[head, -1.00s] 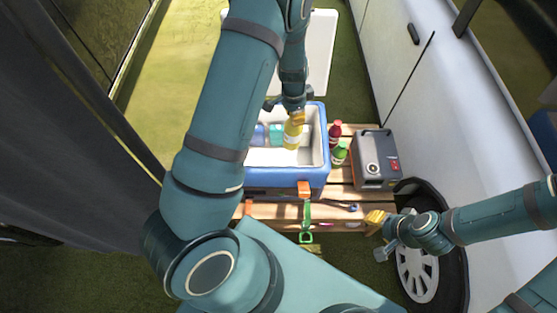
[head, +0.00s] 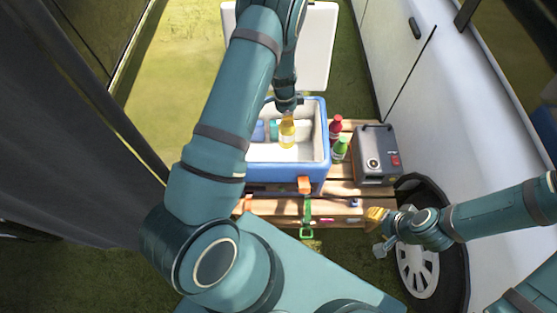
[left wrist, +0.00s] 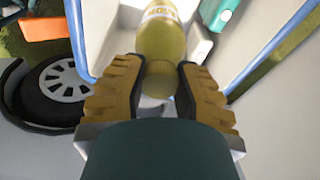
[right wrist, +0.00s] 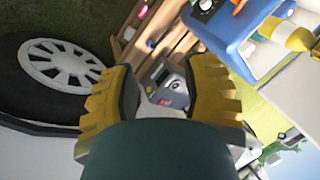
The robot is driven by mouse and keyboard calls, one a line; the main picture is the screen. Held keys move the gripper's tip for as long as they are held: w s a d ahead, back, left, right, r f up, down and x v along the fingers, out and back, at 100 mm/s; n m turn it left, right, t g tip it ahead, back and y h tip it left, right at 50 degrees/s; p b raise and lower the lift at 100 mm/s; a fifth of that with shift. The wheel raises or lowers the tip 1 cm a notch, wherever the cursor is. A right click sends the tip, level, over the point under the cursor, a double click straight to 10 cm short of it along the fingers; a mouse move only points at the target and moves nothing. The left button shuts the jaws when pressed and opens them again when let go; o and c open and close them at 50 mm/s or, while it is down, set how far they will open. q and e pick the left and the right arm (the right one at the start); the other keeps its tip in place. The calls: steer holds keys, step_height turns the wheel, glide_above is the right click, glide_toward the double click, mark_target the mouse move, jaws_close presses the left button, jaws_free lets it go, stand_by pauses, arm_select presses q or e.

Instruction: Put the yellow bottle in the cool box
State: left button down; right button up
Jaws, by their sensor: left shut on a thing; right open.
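The yellow bottle (head: 287,131) hangs upright inside the opening of the blue and white cool box (head: 255,174). My left gripper (left wrist: 158,80) is shut on the yellow bottle's neck (left wrist: 160,40), with one finger on each side. In the head view the left gripper is mostly hidden behind its own wrist. Whether the bottle touches the box floor I cannot tell. The box lid (head: 318,50) is open at the back. My right gripper (right wrist: 160,95) is open and empty, at the right front beside the wheel; it also shows in the head view (head: 378,222).
A red bottle (head: 335,128) and a green bottle (head: 340,150) stand right of the box on the wooden slatted table (head: 345,188). A grey power unit (head: 375,158) stands further right. A teal can (head: 273,130) lies in the box. The van (head: 400,80) bounds the right side.

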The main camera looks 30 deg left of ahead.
arm_select(q)
steer(key=b, duration=0.2)
glide_above(286, 144)
steer(key=w+a, duration=0.2)
steer(key=w, duration=0.1)
step_height(286, 144, down, 7)
steer(key=f, duration=0.2)
steer(key=f+b, duration=0.1)
steer(key=f, duration=0.4)
steer(key=shift+s+d+f+b, duration=0.2)
steer(key=shift+d+b, duration=0.05)
steer(key=shift+b, duration=0.1)
steer(key=shift+f, duration=1.35)
arm_select(e)
steer(key=shift+g, duration=0.3)
steer(key=shift+s+a+f, duration=0.1)
steer(key=shift+s+f, duration=0.15)
steer(key=shift+f, duration=0.55)
steer(key=shift+s+f, duration=0.2)
steer(key=shift+f, duration=0.6)
steer(key=shift+s+a+f, duration=0.1)
steer(key=shift+s+f, duration=0.15)
steer(key=shift+f, duration=0.55)
arm_select(q)
steer(key=shift+f+b, duration=0.15)
steer(key=shift+b, duration=0.25)
steer(key=c, duration=0.8)
jaws_free()
arm_select(e)
steer(key=shift+f, duration=0.15)
